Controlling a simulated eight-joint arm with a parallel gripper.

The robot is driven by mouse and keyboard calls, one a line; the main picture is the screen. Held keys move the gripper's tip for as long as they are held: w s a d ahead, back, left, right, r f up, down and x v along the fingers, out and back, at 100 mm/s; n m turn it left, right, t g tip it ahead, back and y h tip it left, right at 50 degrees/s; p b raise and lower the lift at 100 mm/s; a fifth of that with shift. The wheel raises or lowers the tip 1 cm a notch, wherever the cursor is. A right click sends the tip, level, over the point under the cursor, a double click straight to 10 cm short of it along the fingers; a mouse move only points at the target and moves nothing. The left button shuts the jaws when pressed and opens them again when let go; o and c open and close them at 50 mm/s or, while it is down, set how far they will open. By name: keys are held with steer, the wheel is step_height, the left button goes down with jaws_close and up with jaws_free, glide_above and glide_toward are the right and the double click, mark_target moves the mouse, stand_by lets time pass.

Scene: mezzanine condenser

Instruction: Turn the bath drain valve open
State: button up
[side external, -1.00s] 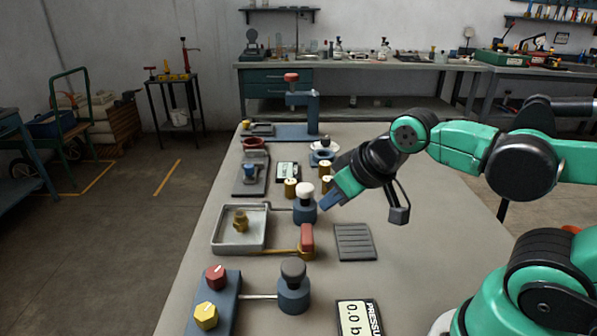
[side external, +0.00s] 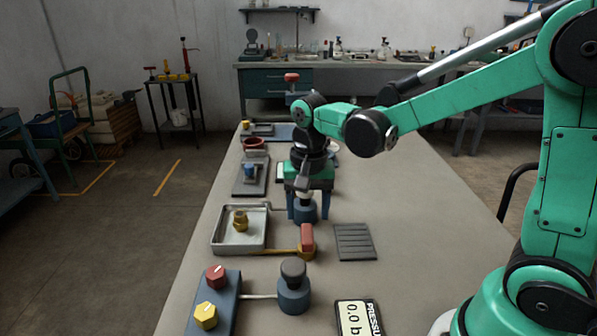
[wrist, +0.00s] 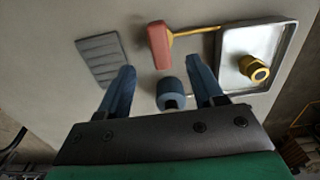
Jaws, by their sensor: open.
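The bath is a shallow pale metal tray (side external: 262,243) with a brass fitting (side external: 240,220) inside; in the wrist view the tray (wrist: 232,38) is at upper right. A yellow pipe (side external: 277,251) runs from it to a valve with a red handle (side external: 307,237). In the wrist view the red handle (wrist: 159,46) is just beyond my fingertips. In the wrist view the blue post (wrist: 170,89) shows between the fingers of my gripper (wrist: 162,66). I cannot tell whether they touch it.
A grey ribbed pad (side external: 354,242) lies right of the red handle. In front stand a blue post with a dark knob (side external: 293,284) and a blue block (side external: 232,296) with red and yellow knobs. A pressure display (side external: 357,317) is near the front. The bench's right side is clear.

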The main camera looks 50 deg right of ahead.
mark_target(307, 233)
steer(key=shift+f, duration=2.7)
jaws_close()
